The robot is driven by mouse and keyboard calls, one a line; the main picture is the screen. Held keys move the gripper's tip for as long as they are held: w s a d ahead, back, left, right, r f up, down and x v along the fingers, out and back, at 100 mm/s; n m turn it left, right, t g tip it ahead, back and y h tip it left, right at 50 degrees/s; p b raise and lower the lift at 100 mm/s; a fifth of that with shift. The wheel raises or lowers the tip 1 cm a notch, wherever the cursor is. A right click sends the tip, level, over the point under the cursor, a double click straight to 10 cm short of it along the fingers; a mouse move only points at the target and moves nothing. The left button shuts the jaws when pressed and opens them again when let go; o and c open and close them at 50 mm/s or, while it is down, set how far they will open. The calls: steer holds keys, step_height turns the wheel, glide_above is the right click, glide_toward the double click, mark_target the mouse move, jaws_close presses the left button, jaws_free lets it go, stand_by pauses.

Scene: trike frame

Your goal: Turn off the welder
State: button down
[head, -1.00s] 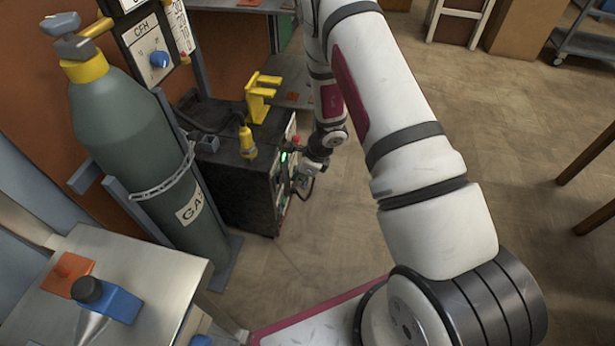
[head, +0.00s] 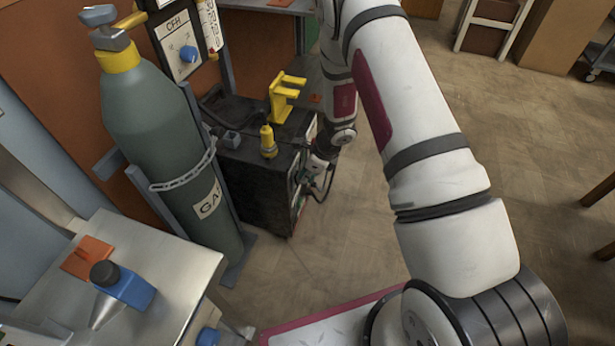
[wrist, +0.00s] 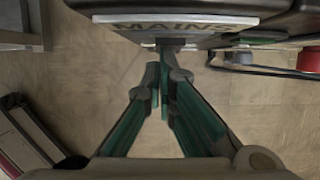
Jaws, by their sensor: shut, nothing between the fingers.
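The welder (head: 255,190) is a dark box on the floor beside the gas cylinder, its front panel facing right. My gripper (head: 307,180) is at that panel, small and partly hidden by my wrist. In the wrist view, my gripper (wrist: 164,76) has its green-sided fingers together and empty. The fingertips are just below the MAINS label (wrist: 175,21) on the welder's panel, by a small grey part (wrist: 170,42). I cannot tell whether they touch it or what position the switch is in. The green light is not visible now.
A green gas cylinder (head: 160,130) is chained left of the welder. A yellow bracket (head: 287,95) and yellow bottle (head: 268,142) stand on top of the welder. A metal table (head: 150,275) is at front left. A red round part (wrist: 309,60) sits right of the fingers.

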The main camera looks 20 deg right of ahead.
steer(key=shift+r, duration=0.1)
steer(key=shift+r+p, duration=0.55)
steer(key=shift+r, duration=0.15)
steer(key=shift+d, duration=0.15)
